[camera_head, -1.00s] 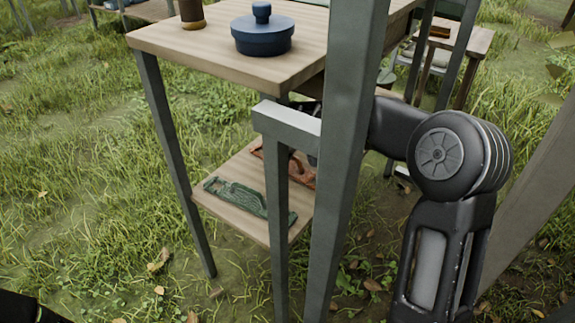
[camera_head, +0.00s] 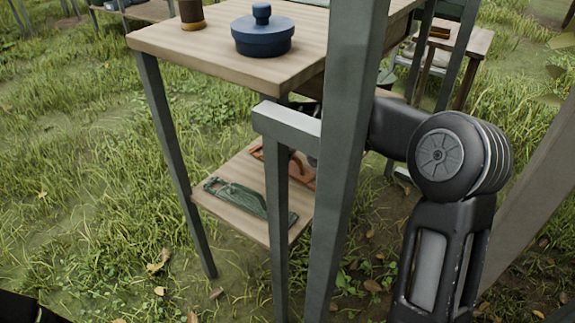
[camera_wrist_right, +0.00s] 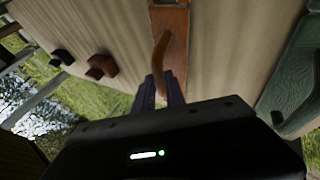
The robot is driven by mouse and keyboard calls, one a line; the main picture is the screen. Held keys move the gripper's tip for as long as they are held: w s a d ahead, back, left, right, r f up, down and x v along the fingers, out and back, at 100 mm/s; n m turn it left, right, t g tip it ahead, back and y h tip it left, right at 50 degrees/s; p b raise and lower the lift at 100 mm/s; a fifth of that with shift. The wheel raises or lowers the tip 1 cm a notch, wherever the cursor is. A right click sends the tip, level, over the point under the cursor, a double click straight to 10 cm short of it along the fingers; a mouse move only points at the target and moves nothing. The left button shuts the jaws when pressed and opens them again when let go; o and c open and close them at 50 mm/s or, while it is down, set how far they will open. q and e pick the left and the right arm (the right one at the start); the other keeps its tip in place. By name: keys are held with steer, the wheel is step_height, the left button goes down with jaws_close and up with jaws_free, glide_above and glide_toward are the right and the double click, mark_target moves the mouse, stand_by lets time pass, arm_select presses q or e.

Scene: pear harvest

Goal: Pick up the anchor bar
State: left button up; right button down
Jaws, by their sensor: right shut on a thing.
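An orange-brown bar with a raised curved handle (camera_wrist_right: 161,52) lies on the pale wooden lower shelf. It also shows in the head view (camera_head: 302,176), partly behind the grey posts. A green piece of similar shape (camera_head: 238,197) lies beside it on the shelf, and part of it shows at the right of the wrist view (camera_wrist_right: 290,88). I cannot tell by looks alone which is called the anchor bar. My right gripper (camera_wrist_right: 168,88) is shut on the orange-brown bar's handle; in the head view posts hide it. My left gripper is not in view.
A grey post (camera_head: 347,150) and a frame with a crossbar (camera_head: 288,124) stand in front of my right arm. The upper tabletop (camera_head: 190,45) holds a blue lidded pot (camera_head: 262,38) and a brown cup. Dark and reddish-brown small pieces (camera_wrist_right: 101,67) show in the wrist view.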

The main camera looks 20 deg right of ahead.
stand_by(0.4)
steer(key=shift+r+p, duration=0.45)
steer(key=shift+r, duration=0.05)
step_height(320, 180, up, 3)
steer(key=shift+r+p, duration=0.1)
steer(key=shift+p, duration=1)
steer(key=s+d+p, duration=0.1)
steer(key=s+d, duration=0.3)
steer(key=s, duration=0.3)
steer(key=s+d+p, duration=0.2)
steer(key=s+d, duration=0.3)
steer(key=s, duration=0.3)
steer(key=shift+s+f, duration=0.25)
steer(key=shift+f, duration=0.15)
steer(key=shift+a, duration=0.1)
